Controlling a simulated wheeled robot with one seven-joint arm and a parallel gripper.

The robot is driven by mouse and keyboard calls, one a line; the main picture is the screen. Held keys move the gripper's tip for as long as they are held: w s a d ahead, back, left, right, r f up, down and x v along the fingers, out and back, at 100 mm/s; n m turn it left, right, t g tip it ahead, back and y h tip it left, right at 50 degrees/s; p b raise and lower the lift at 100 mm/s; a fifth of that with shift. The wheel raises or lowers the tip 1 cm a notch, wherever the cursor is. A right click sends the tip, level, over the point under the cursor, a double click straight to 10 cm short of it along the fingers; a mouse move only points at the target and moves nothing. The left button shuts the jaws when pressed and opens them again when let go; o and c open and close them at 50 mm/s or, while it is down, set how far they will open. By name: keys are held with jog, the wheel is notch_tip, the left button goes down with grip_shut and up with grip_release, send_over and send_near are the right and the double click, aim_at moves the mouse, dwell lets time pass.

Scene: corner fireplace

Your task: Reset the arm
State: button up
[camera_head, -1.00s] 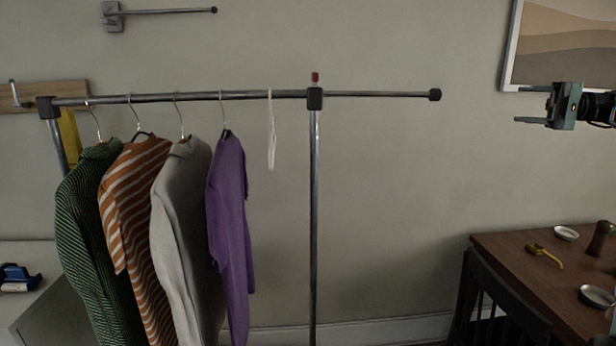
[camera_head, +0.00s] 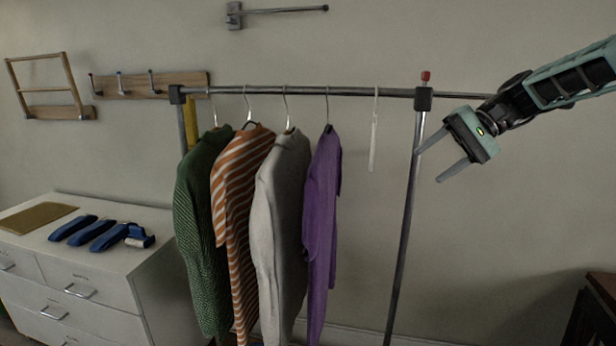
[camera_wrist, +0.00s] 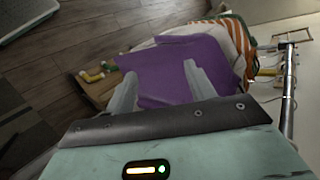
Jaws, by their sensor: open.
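My gripper (camera_head: 428,166) is open and empty in the head view, in front of the right post of the clothes rack (camera_head: 398,240). Its fingers point down and to the left, toward the hanging clothes but apart from them. In the wrist view, the two open fingers (camera_wrist: 158,92) appear in front of the purple shirt (camera_wrist: 150,70), with nothing held between them. My arm reaches in from the right edge of the head view.
A green sweater (camera_head: 205,240), an orange striped shirt (camera_head: 240,200), a grey sweater (camera_head: 281,220) and the purple shirt hang on the rack. A white hanger (camera_head: 373,140) is empty. A white dresser (camera_head: 155,275) stands left; a dark wooden table edge (camera_head: 600,300) shows at lower right.

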jog(key=s+a+f+n+g+h, duration=0.1)
jog(key=s+a+f+n+h, duration=0.25)
jog(key=s+a, duration=0.5)
jog(key=s+a+f+n+g+h, duration=0.1)
jog(key=s+a+f+n+h, duration=0.1)
jog(key=s+a+f, duration=0.5)
jog(key=s+f+n+h, duration=0.2)
jog(key=s+f+n, duration=0.1)
jog(key=s, duration=0.7)
jog(key=s+f+n+t+h, duration=0.1)
jog(key=s+f+n+h, duration=0.1)
jog(key=s, duration=0.9)
jog(key=shift+d+f+n+t+b, duration=0.3)
jog(key=shift+d+f+n+b, duration=0.15)
jog(key=shift+f, duration=0.15)
